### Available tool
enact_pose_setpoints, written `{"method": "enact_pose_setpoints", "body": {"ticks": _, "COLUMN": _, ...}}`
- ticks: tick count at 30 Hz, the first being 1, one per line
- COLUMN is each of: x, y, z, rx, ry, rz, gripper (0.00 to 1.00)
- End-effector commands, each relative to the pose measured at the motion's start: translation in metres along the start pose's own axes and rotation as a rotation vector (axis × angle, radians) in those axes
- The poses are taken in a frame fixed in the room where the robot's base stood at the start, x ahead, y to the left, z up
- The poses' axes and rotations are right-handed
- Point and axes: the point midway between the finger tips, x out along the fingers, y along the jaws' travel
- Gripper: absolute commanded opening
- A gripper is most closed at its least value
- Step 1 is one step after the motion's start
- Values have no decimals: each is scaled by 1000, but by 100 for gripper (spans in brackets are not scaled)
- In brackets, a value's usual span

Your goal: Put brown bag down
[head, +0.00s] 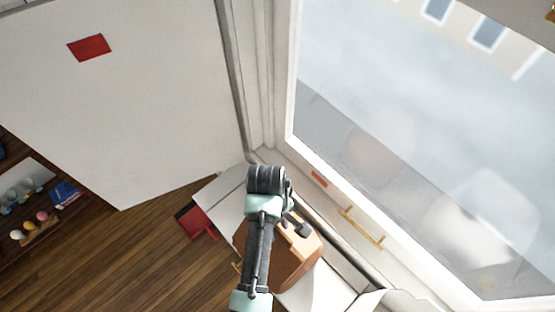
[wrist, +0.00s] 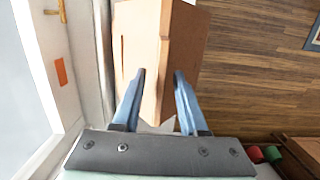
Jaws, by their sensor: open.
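The brown bag (head: 306,252) is a box-like brown shape in the lower middle of the head view, partly hidden by my arm. In the wrist view the brown bag (wrist: 180,40) stands just ahead of the fingers, its near edge between the blue fingertips. My gripper (wrist: 160,76) is open, with a fingertip on either side of that edge. Whether either finger touches the bag is not clear. In the head view my gripper (head: 297,228) is over the bag, its fingertips hard to make out. What the bag rests on is mostly hidden; white surfaces show around it.
A white door with a gold handle (head: 362,228) and an orange patch (head: 319,179) stands close on the right. A large white panel with a red patch (head: 89,47) is at the upper left. A red object (head: 196,221) is left of my arm. Wooden floor (head: 130,255) looks clear.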

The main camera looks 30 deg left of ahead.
Motion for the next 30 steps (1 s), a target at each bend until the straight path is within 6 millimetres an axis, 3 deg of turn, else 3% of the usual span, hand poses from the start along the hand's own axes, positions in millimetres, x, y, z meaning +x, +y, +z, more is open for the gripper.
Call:
{"method": "enact_pose_setpoints", "body": {"ticks": 8, "x": -27, "y": 1, "z": -1, "rx": 1, "ry": 4, "rz": 5, "gripper": 42}}
{"method": "enact_pose_setpoints", "body": {"ticks": 15, "x": -90, "y": 1, "z": 1, "rx": 0, "ry": 0, "rz": 1, "gripper": 42}}
{"method": "enact_pose_setpoints", "body": {"ticks": 18, "x": -103, "y": 0, "z": 1, "rx": 0, "ry": 0, "rz": 0, "gripper": 42}}
{"method": "enact_pose_setpoints", "body": {"ticks": 30, "x": -123, "y": 0, "z": 0, "rx": 0, "ry": -1, "rz": 0, "gripper": 42}}
